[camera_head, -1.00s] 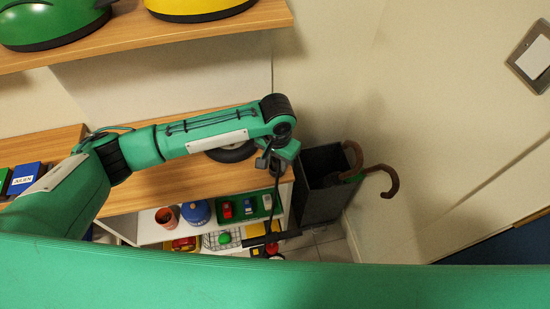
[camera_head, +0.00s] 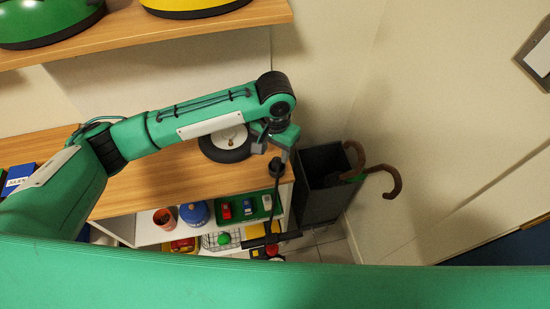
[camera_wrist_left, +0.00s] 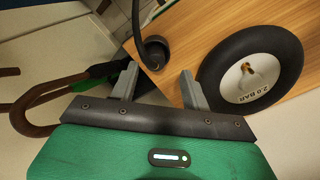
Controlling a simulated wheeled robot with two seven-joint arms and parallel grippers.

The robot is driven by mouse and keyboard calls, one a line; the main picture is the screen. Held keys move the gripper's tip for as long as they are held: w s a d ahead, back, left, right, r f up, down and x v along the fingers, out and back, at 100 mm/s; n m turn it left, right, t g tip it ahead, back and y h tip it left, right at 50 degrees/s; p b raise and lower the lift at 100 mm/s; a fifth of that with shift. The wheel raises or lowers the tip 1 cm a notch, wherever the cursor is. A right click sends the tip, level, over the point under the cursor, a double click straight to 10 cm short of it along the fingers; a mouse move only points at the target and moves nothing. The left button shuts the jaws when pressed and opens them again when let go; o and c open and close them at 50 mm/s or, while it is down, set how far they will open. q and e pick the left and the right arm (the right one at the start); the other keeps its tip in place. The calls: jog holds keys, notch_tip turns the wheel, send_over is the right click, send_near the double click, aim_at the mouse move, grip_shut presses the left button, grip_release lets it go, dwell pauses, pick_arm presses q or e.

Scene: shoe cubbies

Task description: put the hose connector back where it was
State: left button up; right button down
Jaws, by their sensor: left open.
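The black hose connector (camera_wrist_left: 155,52) shows in the left wrist view at the edge of the wooden top, beyond my fingertips. It also shows in the head view (camera_head: 276,167), just below my left gripper (camera_head: 284,148), with its black hose hanging down. My left gripper is open in the left wrist view (camera_wrist_left: 159,80), with nothing between its fingers; the connector is apart from them. The black-tyred wheel (camera_wrist_left: 286,50), marked 2.0 BAR, lies on the wooden top, its brass valve (camera_wrist_left: 246,68) bare. What holds the connector up is hard to see.
A dark bin (camera_head: 318,198) with brown-handled umbrellas (camera_head: 393,180) stands right of the wooden top (camera_head: 150,190). Lower shelves hold a blue pot (camera_head: 195,213) and a green tray (camera_head: 243,218). An upper shelf (camera_head: 190,35) carries helmets. A wall is at the right.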

aim_at(277, 161)
pick_arm(q)
jog(key=shift+r, duration=3.85)
jog(key=s+d+f+t+h, duration=0.2)
jog(key=s+f+h, duration=0.3)
jog(key=s+f, duration=0.3)
jog(key=s+a+f+n+t+y, duration=0.15)
jog(key=s+a+f, duration=0.25)
jog(key=s+a, duration=0.55)
jog(key=s+a+f+n+y, duration=0.2)
jog(key=s+a+f+y, duration=0.3)
jog(key=a, duration=0.8)
notch_tip(277, 161, down, 26)
jog(key=d+h+p, duration=0.1)
jog(key=h, duration=0.1)
jog(key=s+a+f+g, duration=0.1)
jog(key=s+f, duration=0.9)
jog(key=s+a+f+g+p, duration=0.1)
jog(key=s+a+f, duration=0.1)
jog(key=s+f, duration=0.8)
jog(key=shift+s+a+f, duration=0.2)
jog(key=shift+a+f, duration=0.05)
jog(key=shift+f, duration=0.15)
pick_arm(e)
jog(key=s, duration=0.2)
jog(key=s+d+r, duration=0.1)
jog(key=shift+s, duration=0.2)
